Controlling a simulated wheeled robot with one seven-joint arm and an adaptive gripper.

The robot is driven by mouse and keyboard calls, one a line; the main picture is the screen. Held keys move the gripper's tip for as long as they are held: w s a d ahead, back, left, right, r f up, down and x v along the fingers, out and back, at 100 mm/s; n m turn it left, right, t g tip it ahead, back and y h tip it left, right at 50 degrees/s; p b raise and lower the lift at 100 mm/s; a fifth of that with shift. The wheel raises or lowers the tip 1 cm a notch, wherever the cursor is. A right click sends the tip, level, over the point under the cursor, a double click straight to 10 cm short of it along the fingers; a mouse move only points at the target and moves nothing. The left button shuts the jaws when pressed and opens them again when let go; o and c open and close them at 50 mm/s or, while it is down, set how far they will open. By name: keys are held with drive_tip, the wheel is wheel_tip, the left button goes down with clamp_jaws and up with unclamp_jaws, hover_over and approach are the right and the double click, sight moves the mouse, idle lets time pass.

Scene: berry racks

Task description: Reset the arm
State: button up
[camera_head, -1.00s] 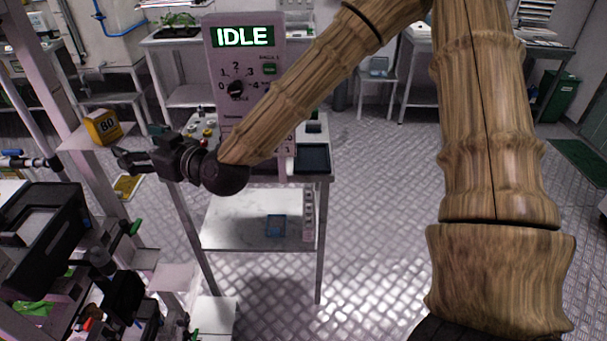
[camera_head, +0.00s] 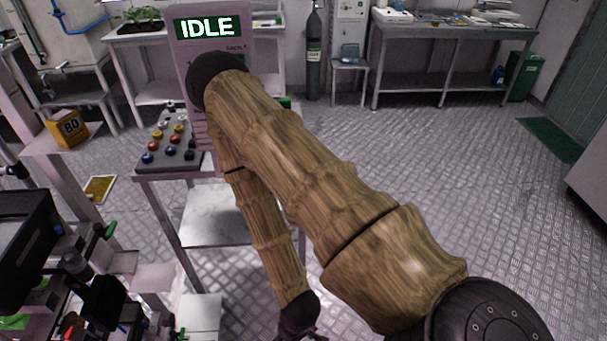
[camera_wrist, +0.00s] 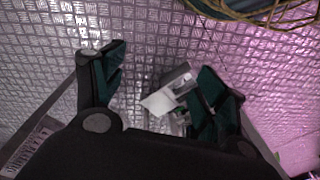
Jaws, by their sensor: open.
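My arm, with its wood-patterned links, folds across the middle of the head view. My gripper shows in the wrist view (camera_wrist: 165,85), its two dark fingers with green inner pads spread wide and nothing between them. Beyond the fingers lie patterned metal floor and a small white and grey object that I cannot identify. In the head view only the black wrist end shows at the bottom edge, and the fingertips are cut off or hidden.
A panel reading IDLE (camera_head: 208,27) stands behind a trolley with a button box (camera_head: 168,145). A yellow box marked 80 (camera_head: 68,129) sits on a shelf at left. Cluttered racks fill the lower left. The floor at right (camera_head: 480,200) is clear.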

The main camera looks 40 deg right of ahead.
drive_tip(key=shift+s+d+f+g+h, duration=0.1)
drive_tip(key=shift+s+d+f+g, duration=0.05)
drive_tip(key=shift+s, duration=0.4)
drive_tip(key=shift+s+d+f+g+h, duration=0.1)
drive_tip(key=shift+s+f, duration=0.1)
drive_tip(key=shift+s, duration=0.3)
drive_tip(key=shift+s+d+f+g+h, duration=0.1)
drive_tip(key=shift+s+d+f+g, duration=0.05)
drive_tip(key=shift+s, duration=0.4)
